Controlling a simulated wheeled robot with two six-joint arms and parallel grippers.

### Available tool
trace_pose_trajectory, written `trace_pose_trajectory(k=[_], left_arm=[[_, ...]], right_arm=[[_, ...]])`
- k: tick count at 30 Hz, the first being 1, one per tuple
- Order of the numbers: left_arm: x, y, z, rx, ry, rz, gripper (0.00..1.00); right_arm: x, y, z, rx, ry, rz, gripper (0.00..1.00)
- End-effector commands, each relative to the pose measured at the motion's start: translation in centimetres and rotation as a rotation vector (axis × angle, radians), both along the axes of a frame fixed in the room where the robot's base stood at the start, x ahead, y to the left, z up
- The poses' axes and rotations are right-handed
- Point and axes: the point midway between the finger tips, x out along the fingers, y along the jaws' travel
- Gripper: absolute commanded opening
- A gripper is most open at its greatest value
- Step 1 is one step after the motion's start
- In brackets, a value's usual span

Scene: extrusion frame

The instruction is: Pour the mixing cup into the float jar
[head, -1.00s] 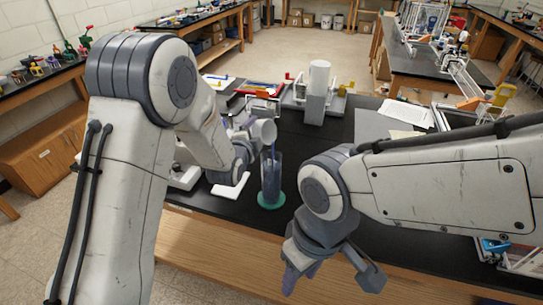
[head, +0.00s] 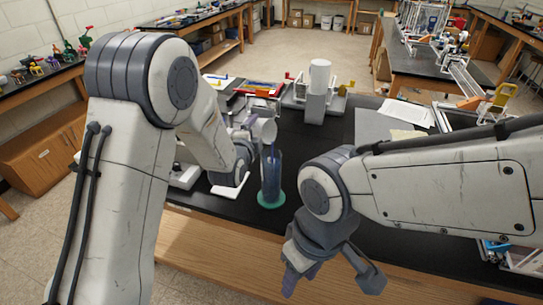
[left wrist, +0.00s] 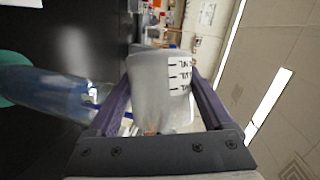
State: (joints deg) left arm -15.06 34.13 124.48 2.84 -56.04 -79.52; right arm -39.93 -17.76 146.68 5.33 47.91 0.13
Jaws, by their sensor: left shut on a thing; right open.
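The mixing cup (head: 264,130) is a translucent pale cup, tilted over the jar's mouth. In the left wrist view, the cup (left wrist: 158,85) shows black volume marks and sits between both fingers. My left gripper (left wrist: 162,76) is shut on it; in the head view it is partly hidden behind the arm. The float jar (head: 271,178) is a tall clear cylinder with blue liquid, upright on a green base (head: 270,200). It also shows at the left of the left wrist view (left wrist: 60,92). My right gripper (head: 328,274) is open and empty, in front of the bench edge.
A white upright device (head: 318,92) stands behind the jar. Trays with coloured items (head: 258,90) are at the back left. A grey mat (head: 375,125) and paper (head: 406,113) lie to the right. The black bench top is clear right of the jar.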

Motion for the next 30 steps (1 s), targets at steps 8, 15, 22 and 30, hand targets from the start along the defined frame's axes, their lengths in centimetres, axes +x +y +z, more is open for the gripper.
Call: trace_pose_trajectory(k=[8,15,22,30], left_arm=[[0.0,-0.1,-0.2,0.023,-0.016,0.0,0.32],[0.0,-0.1,-0.4,0.044,-0.029,-0.001,0.32],[0.0,-0.1,-0.5,0.063,-0.042,0.0,0.32],[-0.1,-0.1,-0.5,0.089,-0.06,-0.001,0.32]], right_arm=[[0.0,0.0,-0.7,0.0,0.0,0.0,0.5],[0.0,0.0,-1.3,0.0,0.0,0.001,0.5],[0.0,0.0,-1.8,0.0,0.0,0.001,0.5],[0.0,0.0,-2.2,0.0,0.0,0.001,0.5]])
